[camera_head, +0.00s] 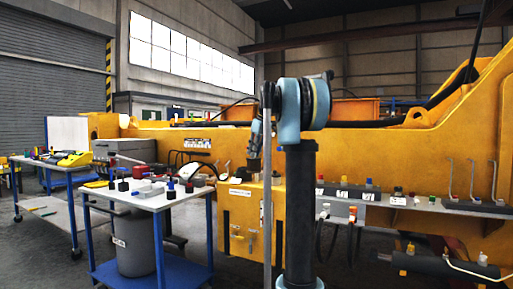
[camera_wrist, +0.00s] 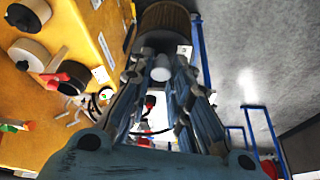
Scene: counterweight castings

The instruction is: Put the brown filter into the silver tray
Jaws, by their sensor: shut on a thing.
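The brown filter (camera_wrist: 166,17) is a ribbed cylinder at the top of the wrist view, with a paler grey end toward my gripper. My gripper (camera_wrist: 161,66) is shut on that end, its two blue-grey fingers on either side. The filter is held in the air. No silver tray shows clearly. A small pale grey object (camera_head: 148,190) lies on the near cart among other parts, but I cannot tell whether it is the tray.
The near cart (camera_head: 150,203) has a pale top with several small parts, blue legs and a grey bin (camera_head: 137,245) below. Another cart (camera_head: 45,163) stands farther left. A large yellow machine (camera_head: 240,211) with a shelf of fittings (camera_head: 425,204) fills the right side.

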